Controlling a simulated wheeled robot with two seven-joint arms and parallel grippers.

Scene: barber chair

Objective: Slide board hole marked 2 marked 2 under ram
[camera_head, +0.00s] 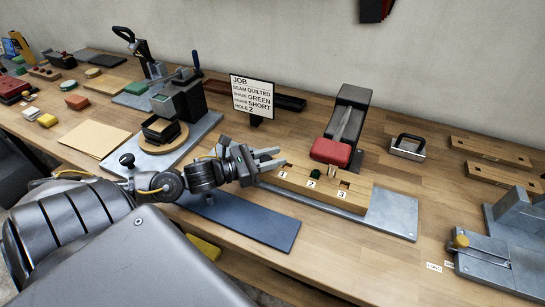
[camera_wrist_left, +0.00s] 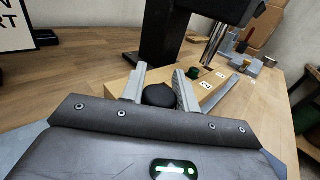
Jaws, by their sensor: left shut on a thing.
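The wooden board (camera_head: 315,191) with holes marked 1, 2 and 3 lies on a grey metal base; it also shows in the wrist view (camera_wrist_left: 239,95). A green piece (camera_head: 316,174) sits at hole 2 and shows in the wrist view (camera_wrist_left: 193,72). My left gripper (camera_head: 270,160) is at the board's left end, its fingers (camera_wrist_left: 161,88) shut around a dark round knob (camera_wrist_left: 159,96). The press has a red pad (camera_head: 331,151). Its silver ram (camera_wrist_left: 213,46) appears beyond the green piece, towards hole 3; exact alignment is unclear. My right gripper is out of view.
A job sign (camera_head: 252,97) reading hole 2 stands behind the board. A dark blue mat (camera_head: 245,222) lies in front. A black-handled block (camera_head: 407,147) is right of the press, and a metal fixture (camera_head: 500,255) is at far right. Bare bench lies between.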

